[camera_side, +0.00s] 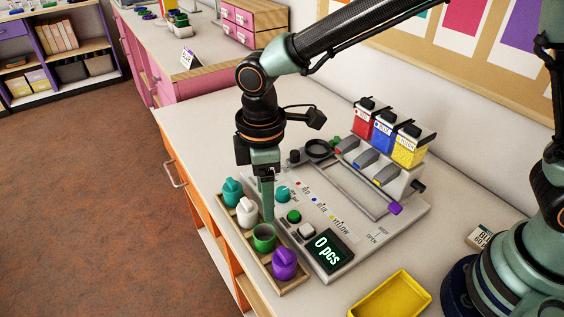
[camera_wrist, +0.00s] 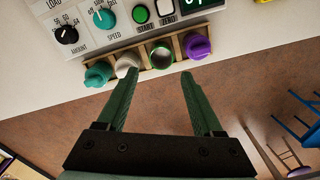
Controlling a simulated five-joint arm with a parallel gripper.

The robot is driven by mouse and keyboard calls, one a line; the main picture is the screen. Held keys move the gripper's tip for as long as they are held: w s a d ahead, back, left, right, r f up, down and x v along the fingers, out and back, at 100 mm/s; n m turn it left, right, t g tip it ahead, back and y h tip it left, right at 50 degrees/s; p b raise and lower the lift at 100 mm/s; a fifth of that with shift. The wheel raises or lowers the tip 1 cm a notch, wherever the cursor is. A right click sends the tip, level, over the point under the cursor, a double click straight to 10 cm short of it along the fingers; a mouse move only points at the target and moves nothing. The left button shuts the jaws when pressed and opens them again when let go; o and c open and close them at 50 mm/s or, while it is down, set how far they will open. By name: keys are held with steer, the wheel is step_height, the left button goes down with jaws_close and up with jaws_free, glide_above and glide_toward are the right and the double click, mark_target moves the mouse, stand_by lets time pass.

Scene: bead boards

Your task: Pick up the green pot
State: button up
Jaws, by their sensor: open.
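The green pot (camera_side: 264,238) stands upright in a wooden rack (camera_side: 292,284), between a white pot (camera_side: 247,211) and a purple pot (camera_side: 284,264). Its top looks open and dark inside; it also shows in the wrist view (camera_wrist: 160,56). My gripper (camera_side: 267,212) points down close to the green pot in the side view. In the wrist view my gripper (camera_wrist: 158,74) has its fingers spread apart with nothing between them, and the green pot lies just beyond the tips, roughly centred. I cannot tell the exact height gap.
A teal pot (camera_side: 232,191) fills the rack's far end. A grey counting machine (camera_side: 345,271) with knobs and a "0 pcs" display stands right beside the rack. A yellow tray (camera_side: 392,297) lies at the front. Red, blue and yellow bins (camera_side: 408,148) stand behind.

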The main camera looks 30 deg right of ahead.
mark_target(267, 232)
step_height(267, 232, down, 11)
steer(key=shift+s+a+r, duration=0.1)
steer(key=shift+s+r, duration=0.05)
jaws_close()
stand_by(0.5)
